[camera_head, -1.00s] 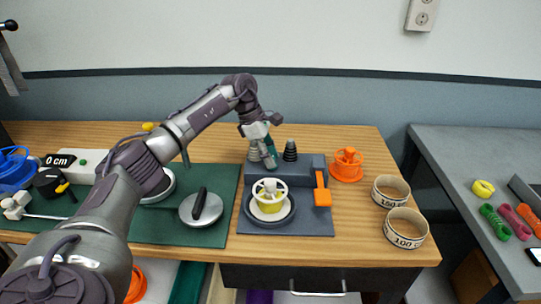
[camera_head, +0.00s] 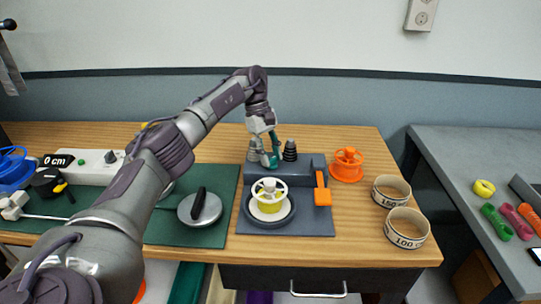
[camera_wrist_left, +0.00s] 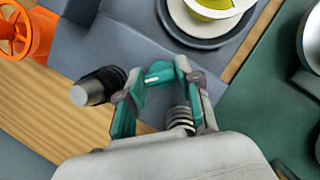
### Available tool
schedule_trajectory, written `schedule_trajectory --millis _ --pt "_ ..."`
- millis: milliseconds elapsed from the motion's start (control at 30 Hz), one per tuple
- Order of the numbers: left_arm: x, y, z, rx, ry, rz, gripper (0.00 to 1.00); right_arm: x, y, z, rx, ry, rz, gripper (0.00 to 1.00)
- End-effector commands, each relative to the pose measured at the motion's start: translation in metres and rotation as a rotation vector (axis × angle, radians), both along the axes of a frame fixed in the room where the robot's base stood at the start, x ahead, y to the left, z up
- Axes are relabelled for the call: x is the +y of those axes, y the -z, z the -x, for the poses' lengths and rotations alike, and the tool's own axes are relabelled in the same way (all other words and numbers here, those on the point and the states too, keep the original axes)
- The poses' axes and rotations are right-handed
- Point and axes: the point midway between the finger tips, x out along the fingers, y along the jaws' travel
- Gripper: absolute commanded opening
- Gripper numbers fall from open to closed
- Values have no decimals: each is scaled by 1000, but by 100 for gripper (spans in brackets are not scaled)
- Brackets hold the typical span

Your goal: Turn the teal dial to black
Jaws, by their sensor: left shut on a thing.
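The teal dial (camera_wrist_left: 157,72), with a short white mark on it, shows between the fingers of my left gripper (camera_wrist_left: 158,84) in the left wrist view. The gripper is shut on it, and the fingers are teal too. In the head view my left gripper (camera_head: 269,160) reaches down at the back of the grey fixture (camera_head: 310,222). A black ringed cone (camera_head: 290,151) stands to its right and a grey ringed cone (camera_head: 253,151) to its left. In the wrist view the black cone (camera_wrist_left: 95,88) is left of the dial. My right gripper is not in view.
A white-spoked wheel on a yellow hub (camera_head: 268,193) and an orange handle (camera_head: 322,190) are on the fixture. An orange reel (camera_head: 347,165) and two labelled rings (camera_head: 406,229) lie right. A lidded disc (camera_head: 201,208) lies left on the green mat (camera_head: 225,190).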

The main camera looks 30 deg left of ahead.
Motion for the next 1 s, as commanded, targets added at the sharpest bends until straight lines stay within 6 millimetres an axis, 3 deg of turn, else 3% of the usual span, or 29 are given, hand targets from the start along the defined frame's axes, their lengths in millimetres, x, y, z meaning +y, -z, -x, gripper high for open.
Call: schedule_trajectory --millis 433,467,600,867,1000 --pt "1 -1 -1 -4 9 -1 0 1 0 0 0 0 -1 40" --pt "1 -1 -1 -4 9 -1 38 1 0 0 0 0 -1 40" --pt "0 -1 0 -3 9 -1 60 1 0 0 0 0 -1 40" --pt "0 -1 0 -2 9 -1 60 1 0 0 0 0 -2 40" --pt "4 -10 -2 -3 7 -1 60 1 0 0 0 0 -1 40"
